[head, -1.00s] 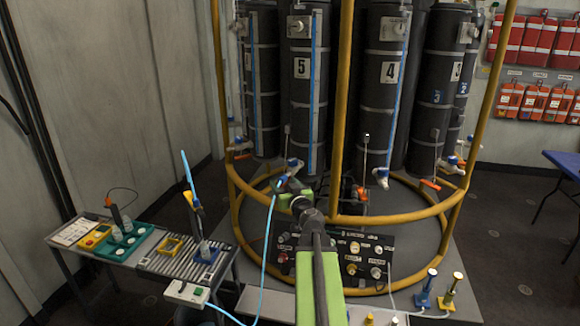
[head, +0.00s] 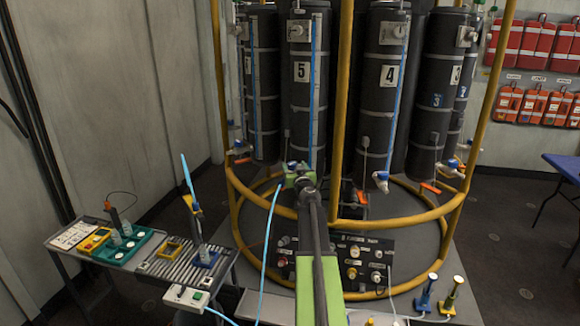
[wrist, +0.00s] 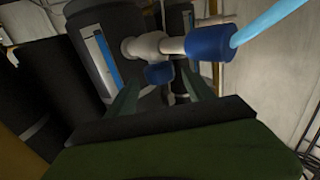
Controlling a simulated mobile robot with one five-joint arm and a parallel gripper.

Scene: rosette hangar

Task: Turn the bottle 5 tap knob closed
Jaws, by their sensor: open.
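Bottle 5 (head: 301,110) is a tall black cylinder with a white "5" label and a blue level strip. My gripper (head: 292,172) is at its lower end and mostly hides its tap in the head view. In the wrist view the tap shows as a white body (wrist: 146,47) with a blue knob (wrist: 158,74) below it. A blue connector (wrist: 208,43) with a light blue hose (wrist: 268,20) is on the right of the tap. My gripper (wrist: 162,82) is open, with one finger on each side of the knob. I cannot tell whether the fingers touch it.
A yellow tube frame (head: 340,120) rings the bottles, with an upright just right of my arm. Bottle 4 (head: 384,110) stands to the right with its own tap (head: 381,179). A dark control panel (head: 363,262) is below. The hose (head: 266,240) hangs left of my arm.

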